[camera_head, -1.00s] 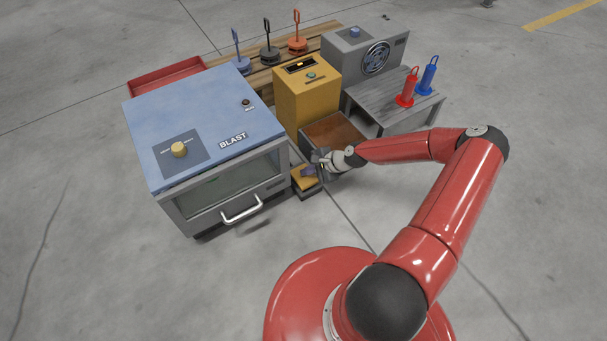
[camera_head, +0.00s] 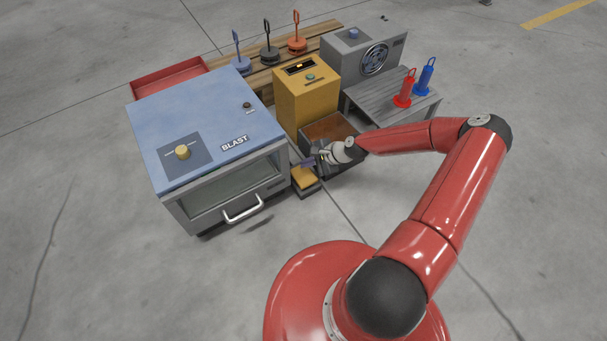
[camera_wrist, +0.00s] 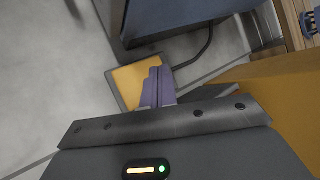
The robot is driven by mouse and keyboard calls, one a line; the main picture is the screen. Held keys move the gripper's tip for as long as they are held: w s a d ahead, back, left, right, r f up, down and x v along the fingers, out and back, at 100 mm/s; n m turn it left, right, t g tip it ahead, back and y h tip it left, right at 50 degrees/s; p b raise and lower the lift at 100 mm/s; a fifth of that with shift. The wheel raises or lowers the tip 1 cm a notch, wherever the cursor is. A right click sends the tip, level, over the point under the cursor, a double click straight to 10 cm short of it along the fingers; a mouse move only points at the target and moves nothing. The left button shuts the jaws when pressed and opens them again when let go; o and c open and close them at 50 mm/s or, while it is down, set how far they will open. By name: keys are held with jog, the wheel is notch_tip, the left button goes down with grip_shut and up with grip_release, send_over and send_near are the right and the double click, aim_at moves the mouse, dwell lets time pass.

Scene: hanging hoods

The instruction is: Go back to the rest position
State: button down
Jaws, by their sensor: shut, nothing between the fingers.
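My gripper (camera_head: 308,162) is at the end of my red arm, between the blue-topped blast cabinet and the brown-filled bin. In the wrist view my gripper's purple fingers (camera_wrist: 157,88) are together with nothing between them. Below and beyond them is a small dark tray (camera_wrist: 125,91) with a yellow-orange pad (camera_wrist: 138,80) in it. In the head view the pad (camera_head: 304,177) lies in the tray on the floor beside the cabinet, and the fingers look to be above its far end. I cannot tell the exact gap.
The blast cabinet (camera_head: 210,125) stands close on the left. A yellow box (camera_head: 306,105) and an open bin (camera_head: 330,130) are behind my gripper. A grey table (camera_head: 385,104) holds red (camera_head: 404,90) and blue (camera_head: 425,76) handled pieces. Open floor (camera_head: 235,285) lies in front.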

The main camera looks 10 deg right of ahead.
dwell(0.3)
jog(key=s+d+r+n+g+h+p, duration=0.1)
jog(key=s+r+n+h+p, duration=0.2)
jog(key=r, duration=0.8)
jog(key=s+d+r+n+g+h+p, duration=0.1)
jog(key=s+d+r+n+h, duration=0.2)
jog(key=r, duration=0.8)
jog(key=s+r+n+g+h+p, duration=0.1)
jog(key=s+r+n+h, duration=0.3)
jog(key=r, duration=0.7)
jog(key=s+a+r+n+t+y+p, duration=0.1)
jog(key=s+a+r+n+t+p, duration=0.1)
jog(key=s+r, duration=0.7)
jog(key=s+a+r+n+t+y+p, duration=0.1)
jog(key=s+a+r+n+t, duration=0.1)
jog(key=s+r, duration=0.7)
notch_tip(320, 180, up, 2)
jog(key=shift+s+a+r+n+p, duration=0.2)
jog(key=shift+a+n+p, duration=0.2)
jog(key=shift+a+n, duration=0.15)
jog(key=shift+w+f, duration=0.1)
